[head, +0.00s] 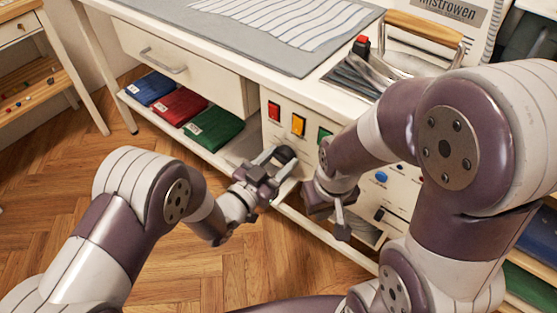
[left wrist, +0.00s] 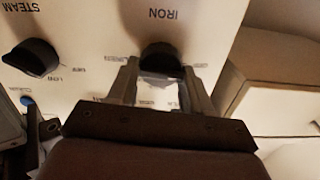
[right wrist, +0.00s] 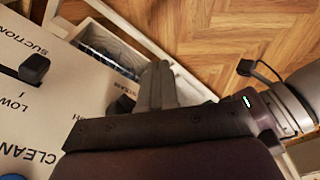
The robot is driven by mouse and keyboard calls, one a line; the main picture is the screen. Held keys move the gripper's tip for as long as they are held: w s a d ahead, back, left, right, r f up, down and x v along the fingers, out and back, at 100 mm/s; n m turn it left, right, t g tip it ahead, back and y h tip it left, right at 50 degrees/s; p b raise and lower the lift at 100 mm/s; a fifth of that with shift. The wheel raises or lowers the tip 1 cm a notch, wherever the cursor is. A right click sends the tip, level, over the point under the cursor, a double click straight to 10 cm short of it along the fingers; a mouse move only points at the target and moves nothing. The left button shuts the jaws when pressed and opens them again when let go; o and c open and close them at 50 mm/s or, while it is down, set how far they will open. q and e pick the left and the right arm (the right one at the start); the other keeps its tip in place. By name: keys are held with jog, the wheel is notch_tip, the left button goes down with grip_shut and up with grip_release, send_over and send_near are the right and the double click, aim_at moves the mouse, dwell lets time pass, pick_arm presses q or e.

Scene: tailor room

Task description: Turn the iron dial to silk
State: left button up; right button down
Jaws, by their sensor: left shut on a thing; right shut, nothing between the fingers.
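The iron dial is a dark round knob (left wrist: 160,57) under the label IRON on the cream control panel (left wrist: 95,22). It also shows in the head view (head: 285,154). My left gripper (head: 274,160) is shut on the dial, with one finger on each side of it in the left wrist view. The small setting labels around the dial are blurred and partly hidden by the fingers, so I cannot tell which setting it points to. My right gripper (head: 342,232) is shut and empty, in front of the panel's lower right part.
A dark STEAM dial (left wrist: 35,58) sits beside the iron dial. Red (head: 274,111), yellow (head: 298,124) and green (head: 324,137) buttons are above it. A black SUCTION switch (right wrist: 35,68) is near my right gripper. Folded cloths (head: 180,105) lie on the lower shelf.

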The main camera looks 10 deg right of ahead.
pick_arm(q)
jog(key=m, duration=0.4)
jog(key=shift+s+f+b, duration=0.1)
jog(key=shift+b, duration=0.25)
jog(key=shift+d+m+b, duration=0.1)
jog(key=shift+m+b, duration=0.3)
jog(key=shift+m, duration=1.4)
jog(key=o, duration=1)
jog(key=shift+s, duration=0.1)
jog(key=p+v, duration=0.2)
jog(key=v, duration=1)
jog(key=shift+s+a+p, duration=0.25)
jog(key=shift+a+p, duration=0.05)
jog(key=shift+p, duration=0.1)
